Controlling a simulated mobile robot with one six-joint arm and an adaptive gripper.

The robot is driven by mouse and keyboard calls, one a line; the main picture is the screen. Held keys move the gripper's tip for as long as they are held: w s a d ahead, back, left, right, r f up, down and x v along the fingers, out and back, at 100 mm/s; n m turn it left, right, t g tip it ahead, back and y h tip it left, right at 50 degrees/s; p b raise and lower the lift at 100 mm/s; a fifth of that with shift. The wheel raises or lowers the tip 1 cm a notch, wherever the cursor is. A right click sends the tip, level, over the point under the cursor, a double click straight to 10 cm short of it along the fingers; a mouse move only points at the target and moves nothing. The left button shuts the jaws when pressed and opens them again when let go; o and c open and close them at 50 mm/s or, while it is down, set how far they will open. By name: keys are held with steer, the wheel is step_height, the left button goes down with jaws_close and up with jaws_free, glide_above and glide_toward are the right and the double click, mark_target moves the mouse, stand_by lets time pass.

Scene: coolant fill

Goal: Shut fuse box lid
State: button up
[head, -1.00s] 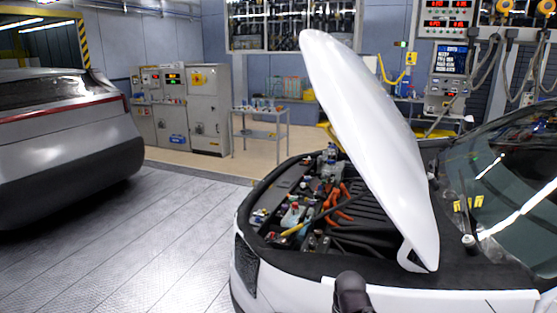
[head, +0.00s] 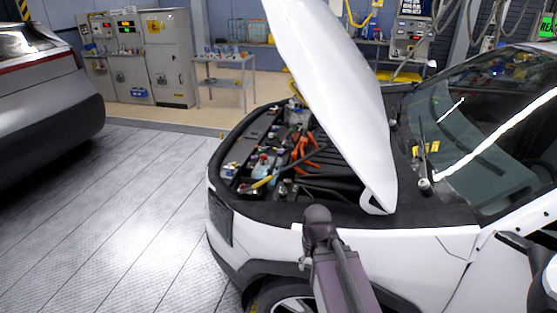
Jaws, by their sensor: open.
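The open front bay (head: 232,195) of the white car is packed with small parts, caps and orange cables. I cannot make out which part is the fuse box or its lid at this size, nor whether the lid is open. The raised white hood (head: 335,90) stands steeply over the bay and hides its right and far portion. A dark, purple-grey part of my arm rises from the bottom of the view, in front of the car's near fender. My gripper does not show.
The white near fender (head: 425,243) lies between my arm and the bay. The windshield (head: 480,130) is to the right. A grey car (head: 40,110) stands at the left, with open floor (head: 120,210) between. A small table (head: 224,62) and cabinets (head: 172,60) stand behind.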

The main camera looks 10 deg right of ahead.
step_height(320, 180, up, 4)
steer(key=shift+f+p, duration=0.15)
steer(key=shift+p, duration=1.05)
steer(key=shift+c, duration=0.8)
steer(key=shift+a, duration=0.1)
